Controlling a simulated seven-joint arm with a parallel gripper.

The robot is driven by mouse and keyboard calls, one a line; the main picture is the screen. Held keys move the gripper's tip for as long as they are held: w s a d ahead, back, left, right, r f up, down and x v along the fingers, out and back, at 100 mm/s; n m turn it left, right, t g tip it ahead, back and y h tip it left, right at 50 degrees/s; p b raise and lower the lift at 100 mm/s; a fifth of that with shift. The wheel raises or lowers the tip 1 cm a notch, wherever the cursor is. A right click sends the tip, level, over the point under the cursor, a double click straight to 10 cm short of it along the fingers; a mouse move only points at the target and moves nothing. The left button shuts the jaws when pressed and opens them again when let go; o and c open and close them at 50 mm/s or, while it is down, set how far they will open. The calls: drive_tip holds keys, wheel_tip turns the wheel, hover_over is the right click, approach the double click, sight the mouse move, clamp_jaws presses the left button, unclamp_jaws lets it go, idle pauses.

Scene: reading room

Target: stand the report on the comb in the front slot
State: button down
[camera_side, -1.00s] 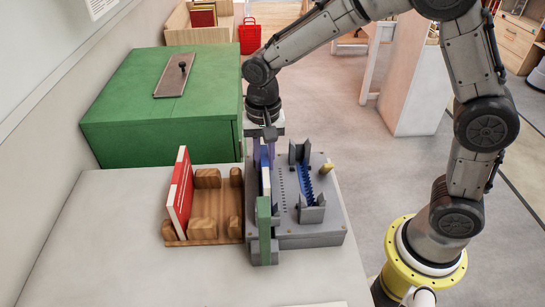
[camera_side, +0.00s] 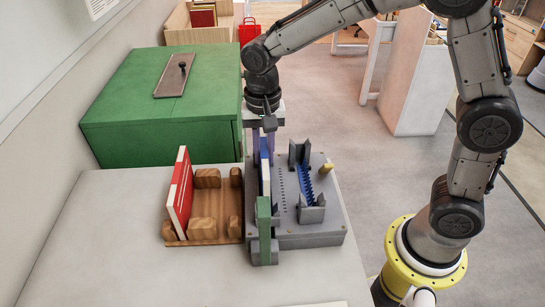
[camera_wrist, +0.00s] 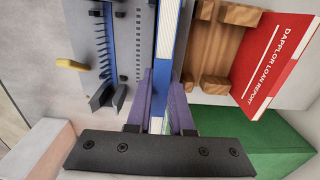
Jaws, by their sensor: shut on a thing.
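My gripper (camera_wrist: 160,110) is shut on a thin blue-and-white booklet (camera_wrist: 167,45), with a purple finger on each side of it. In the side view the booklet (camera_side: 265,172) stands upright at the left part of a grey machine, below my gripper (camera_side: 263,150). The grey machine (camera_side: 310,235) carries a blue toothed comb (camera_side: 305,188) between upright grey brackets, right of the booklet. I cannot tell whether the booklet's lower edge touches the machine. A red report (camera_side: 181,195), lettered "Dapplor Loan Report" in the wrist view (camera_wrist: 275,65), leans in the left part of a wooden rack (camera_side: 205,243).
A green cabinet (camera_side: 120,120) with a knobbed plate stands behind the rack. A yellow knob (camera_side: 327,168) is at the machine's right. The white table (camera_side: 140,270) is clear in front.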

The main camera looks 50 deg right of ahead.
drive_tip(key=shift+r, duration=3.15)
drive_tip(key=shift+s+d, duration=0.1)
drive_tip(key=shift+s, duration=0.2)
drive_tip(key=s+d+r, duration=0.6)
drive_tip(key=r, duration=0.2)
drive_tip(key=shift+s+d+f, duration=0.1)
drive_tip(key=shift+d+f, duration=0.05)
drive_tip(key=shift+f, duration=1)
drive_tip(key=shift+d+f, duration=0.15)
drive_tip(key=shift+f, duration=1.6)
